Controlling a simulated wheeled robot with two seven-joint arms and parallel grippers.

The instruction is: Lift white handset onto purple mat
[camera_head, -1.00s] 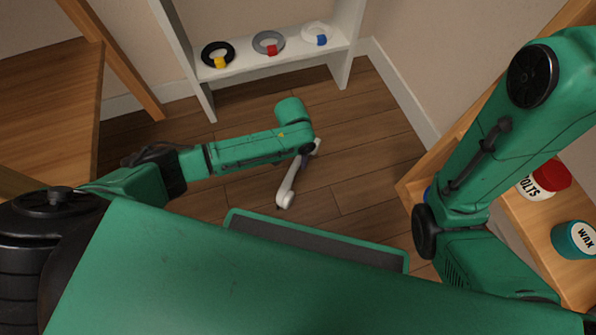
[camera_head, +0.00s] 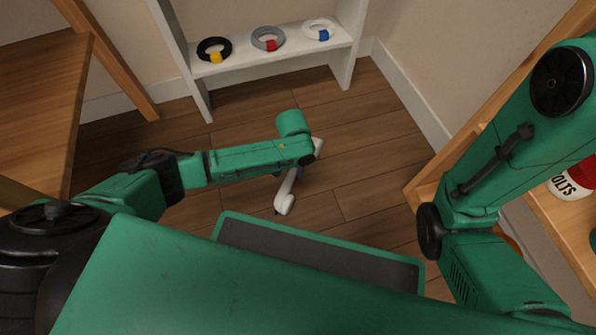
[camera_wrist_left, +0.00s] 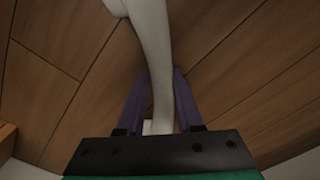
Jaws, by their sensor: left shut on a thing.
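The white handset (camera_head: 286,192) hangs or lies below my left forearm, over the wood floor, partly hidden by the arm in the head view. In the left wrist view, the handset (camera_wrist_left: 152,35) runs between the two purple fingers of my left gripper (camera_wrist_left: 163,76), which is shut on its grip. One thicker end of the handset points away from the gripper at the top. I cannot tell how far it is above the floor. My right arm shows at the right, but its gripper is out of view. No purple mat is visible.
A wooden table (camera_head: 38,100) stands left. A wooden shelf with a BOLTS jar (camera_head: 570,187) is right. Open floor lies between.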

